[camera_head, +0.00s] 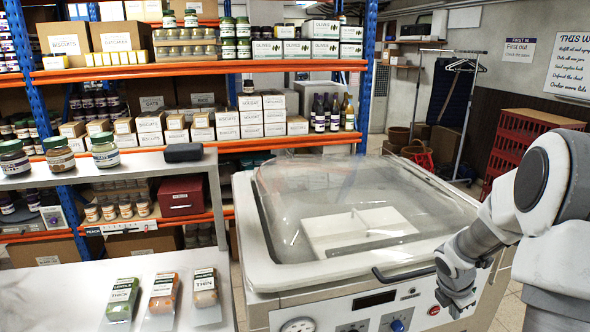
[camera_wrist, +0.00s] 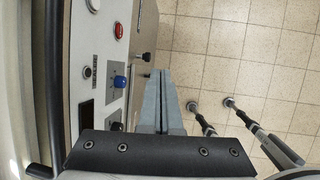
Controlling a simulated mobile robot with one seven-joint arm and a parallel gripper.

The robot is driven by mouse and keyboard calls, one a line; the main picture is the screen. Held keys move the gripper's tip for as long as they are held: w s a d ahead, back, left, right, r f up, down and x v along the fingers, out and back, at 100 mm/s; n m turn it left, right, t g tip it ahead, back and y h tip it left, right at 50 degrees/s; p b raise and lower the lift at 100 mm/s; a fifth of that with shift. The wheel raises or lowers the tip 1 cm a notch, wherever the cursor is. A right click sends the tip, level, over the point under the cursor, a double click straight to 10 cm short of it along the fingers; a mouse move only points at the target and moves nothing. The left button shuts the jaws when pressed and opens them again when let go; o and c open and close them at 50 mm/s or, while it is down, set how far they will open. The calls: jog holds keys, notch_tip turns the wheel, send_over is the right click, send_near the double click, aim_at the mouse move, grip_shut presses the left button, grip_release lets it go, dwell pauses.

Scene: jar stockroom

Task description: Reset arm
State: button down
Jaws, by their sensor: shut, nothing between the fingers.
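My gripper (camera_wrist: 160,76) shows in the wrist view with its two grey fingers together and nothing between them. It points down beside the front panel (camera_wrist: 115,80) of the machine, over the tiled floor. In the head view my arm comes in from the right, bent downward. Its wrist end is in front of the machine's right front corner; the fingertips cannot be made out there. The machine (camera_head: 265,275) has a clear domed lid (camera_head: 340,190), which is down, with a white tray-like insert (camera_head: 350,228) under it.
At the left, a white counter (camera_head: 60,300) holds three labelled packs. A grey ledge (camera_head: 90,180) behind it holds several jars. Stocked orange shelves (camera_head: 200,66) stand at the back. Red crates (camera_head: 505,150) stand right, partly behind my arm. Open tiled floor (camera_wrist: 250,50) lies beside the machine.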

jog(key=s+a+r+m+t, duration=0.1)
jog(key=s+a+r+m, duration=0.4)
jog(key=r+m, duration=0.3)
jog(key=s+a+r+m, duration=0.4)
jog(key=r+m, duration=0.2)
jog(key=r, duration=0.3)
jog(key=s+a+r+m+t+y, duration=0.1)
jog(key=s+a+r+m+y, duration=0.1)
jog(key=s+a, duration=0.5)
jog(key=s+a+r+m+t+y, duration=0.1)
jog(key=s+a+r+m+y, duration=0.1)
jog(key=s+a+m, duration=0.2)
jog(key=s+a, duration=0.2)
jog(key=a, duration=0.1)
jog(key=shift+s+a+r+m, duration=0.2)
jog(key=shift+s+r+m, duration=0.15)
jog(key=shift+m, duration=0.05)
jog(key=shift+d, duration=0.2)
